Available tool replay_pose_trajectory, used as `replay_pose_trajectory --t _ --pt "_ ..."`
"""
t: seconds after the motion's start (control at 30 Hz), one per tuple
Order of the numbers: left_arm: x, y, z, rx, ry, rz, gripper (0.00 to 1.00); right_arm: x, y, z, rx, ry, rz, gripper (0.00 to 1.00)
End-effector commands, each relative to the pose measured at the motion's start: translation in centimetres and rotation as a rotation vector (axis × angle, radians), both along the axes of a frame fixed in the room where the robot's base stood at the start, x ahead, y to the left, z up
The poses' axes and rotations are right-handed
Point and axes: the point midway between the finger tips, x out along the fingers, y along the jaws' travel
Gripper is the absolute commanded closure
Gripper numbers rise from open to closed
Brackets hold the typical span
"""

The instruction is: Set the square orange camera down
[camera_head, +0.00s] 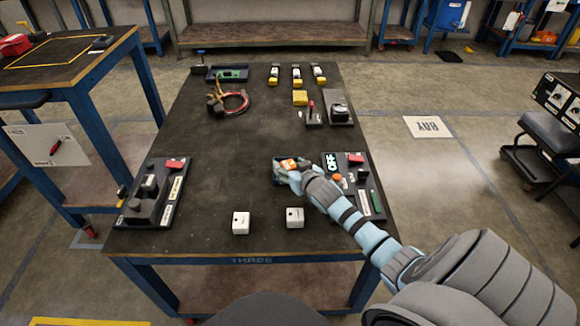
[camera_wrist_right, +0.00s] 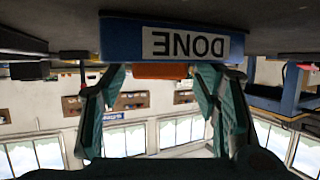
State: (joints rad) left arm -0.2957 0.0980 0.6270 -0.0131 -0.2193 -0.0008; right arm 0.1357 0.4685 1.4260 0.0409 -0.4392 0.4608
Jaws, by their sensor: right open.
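My right gripper (camera_head: 291,171) reaches in over the tray. In the wrist view its fingers (camera_wrist_right: 162,82) are open on both sides of the camera, with small gaps beside it. The gripper partly hides the tray and camera in the head view. My left gripper is out of view.
A control panel marked OFF (camera_head: 366,200) stands just right of the tray. Two white cubes, (camera_head: 241,223) and (camera_head: 295,217), sit at the front edge. A dark fixture (camera_head: 153,195) is at left.

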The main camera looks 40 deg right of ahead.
Motion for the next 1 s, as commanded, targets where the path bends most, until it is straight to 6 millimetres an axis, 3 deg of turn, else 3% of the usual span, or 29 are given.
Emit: replay_pose_trajectory --t 0.27,0.7,1.0 --pt "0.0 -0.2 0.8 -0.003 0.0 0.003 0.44 -1.1 0.2 0.7 -0.002 0.001 0.001 0.44" --pt "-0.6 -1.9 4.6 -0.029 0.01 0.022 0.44 -9.6 2.5 4.5 -0.002 0.003 0.001 0.44" --pt "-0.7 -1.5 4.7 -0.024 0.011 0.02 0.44 -10.8 2.8 4.7 0.0 0.0 -0.001 0.44"
